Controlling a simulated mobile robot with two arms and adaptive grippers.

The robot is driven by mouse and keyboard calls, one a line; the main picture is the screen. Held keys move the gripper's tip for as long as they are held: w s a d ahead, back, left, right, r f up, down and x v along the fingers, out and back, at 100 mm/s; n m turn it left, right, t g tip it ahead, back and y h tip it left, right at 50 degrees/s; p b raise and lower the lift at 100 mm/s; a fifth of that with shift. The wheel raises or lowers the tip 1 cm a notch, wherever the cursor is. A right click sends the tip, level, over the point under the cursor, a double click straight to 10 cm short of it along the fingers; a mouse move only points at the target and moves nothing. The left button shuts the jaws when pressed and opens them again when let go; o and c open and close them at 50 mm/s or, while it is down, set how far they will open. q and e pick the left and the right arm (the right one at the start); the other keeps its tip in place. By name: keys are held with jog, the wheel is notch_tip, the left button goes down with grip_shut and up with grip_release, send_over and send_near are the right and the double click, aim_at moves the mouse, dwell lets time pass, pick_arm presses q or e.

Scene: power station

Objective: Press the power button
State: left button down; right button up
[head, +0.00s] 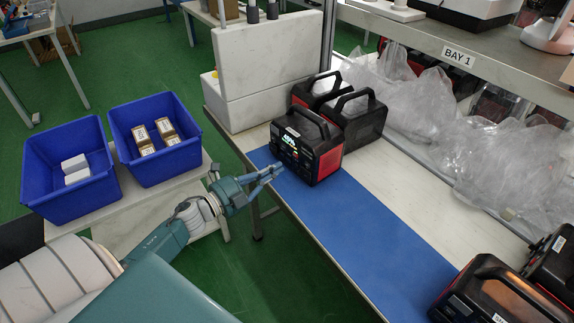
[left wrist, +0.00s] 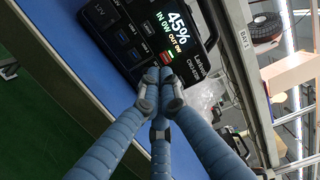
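The power station (head: 308,146) is a black box with red sides and a top handle, standing on the blue mat. Its front panel, seen close up in the left wrist view (left wrist: 135,35), has a lit screen reading 45%, IN 0W and OUT 0W. Small green and red lit marks show beside the screen. My left gripper (head: 275,169) has its blue fingertips together, empty, right in front of the panel. In the left wrist view the fingertips (left wrist: 160,78) overlap the panel's lower edge; I cannot tell if they touch. The power button cannot be singled out. My right gripper is not in view.
The blue mat (head: 375,232) runs along the bench, clear in its middle. More power stations (head: 358,117) stand behind, others at the lower right (head: 500,290). Plastic bags (head: 510,165) lie under the BAY 1 shelf. Two blue bins (head: 70,168) with boxes stand left.

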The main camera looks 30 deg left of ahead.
aim_at(296, 157)
pick_arm(q)
jog(key=shift+b+x, duration=0.35)
jog(key=shift+x, duration=2.05)
jog(key=shift+w+d, duration=0.1)
jog(key=shift+w, duration=0.55)
jog(key=shift+r, duration=0.1)
jog(key=shift+s, duration=0.5)
jog(key=v, duration=0.7)
jog(key=shift+s, duration=0.1)
